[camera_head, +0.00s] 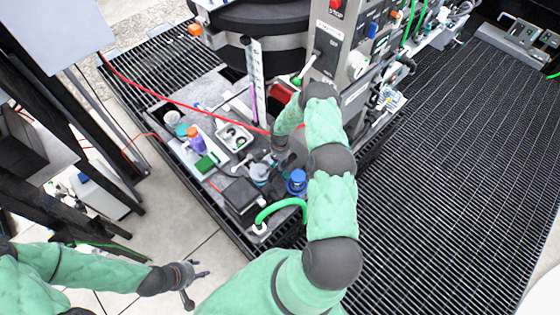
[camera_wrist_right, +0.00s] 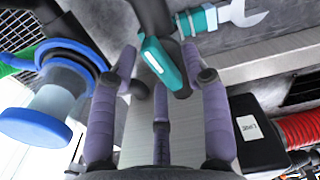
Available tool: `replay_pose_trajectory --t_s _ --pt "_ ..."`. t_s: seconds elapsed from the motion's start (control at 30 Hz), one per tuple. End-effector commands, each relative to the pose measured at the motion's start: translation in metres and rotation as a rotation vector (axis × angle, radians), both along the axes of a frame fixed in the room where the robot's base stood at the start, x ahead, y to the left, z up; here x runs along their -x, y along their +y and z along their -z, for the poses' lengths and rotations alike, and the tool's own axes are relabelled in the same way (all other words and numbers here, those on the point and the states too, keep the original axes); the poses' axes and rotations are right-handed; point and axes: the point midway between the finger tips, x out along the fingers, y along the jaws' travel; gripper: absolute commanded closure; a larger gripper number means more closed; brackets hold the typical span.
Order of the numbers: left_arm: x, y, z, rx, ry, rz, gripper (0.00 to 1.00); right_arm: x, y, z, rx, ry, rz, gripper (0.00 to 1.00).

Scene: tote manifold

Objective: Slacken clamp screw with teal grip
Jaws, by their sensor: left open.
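The clamp screw's teal grip (camera_wrist_right: 163,62) shows in the right wrist view, a flat teal block with a pale stripe on a dark stem. My right gripper (camera_wrist_right: 160,75) has its purple fingers spread around it, with the grip between or just beyond the fingertips; firm contact cannot be made out. In the head view my right gripper (camera_head: 279,153) is low over the bench and hides the grip. My left gripper (camera_head: 193,278) is open and empty over the floor at lower left, away from the bench.
A blue round fitting (camera_wrist_right: 50,95) is close left of my right fingers. A black labelled box (camera_wrist_right: 258,135) and red ribbed hose (camera_wrist_right: 302,130) are to the right. A teal-handled spanner (camera_wrist_right: 215,18) lies beyond. A green hose (camera_head: 278,206) and white tray (camera_head: 235,137) crowd the bench.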

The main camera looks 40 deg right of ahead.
Motion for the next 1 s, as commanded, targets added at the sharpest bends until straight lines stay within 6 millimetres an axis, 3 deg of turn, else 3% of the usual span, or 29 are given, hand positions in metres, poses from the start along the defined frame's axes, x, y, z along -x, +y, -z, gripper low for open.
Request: replay_pose_trajectory --t_s 0.27,0.7,1.0 --pt "0.0 0.0 0.0 0.0 0.0 0.0 0.57 -0.001 -0.001 -0.015 0.001 -0.002 0.0 0.52" --pt "0.0 0.0 0.0 0.0 0.0 0.0 0.57 -0.001 0.0 -0.096 0.001 -0.002 0.0 0.52" --pt "0.0 0.0 0.0 0.0 0.0 0.0 0.57 0.0 0.0 -0.119 0.0 0.0 0.001 0.52"
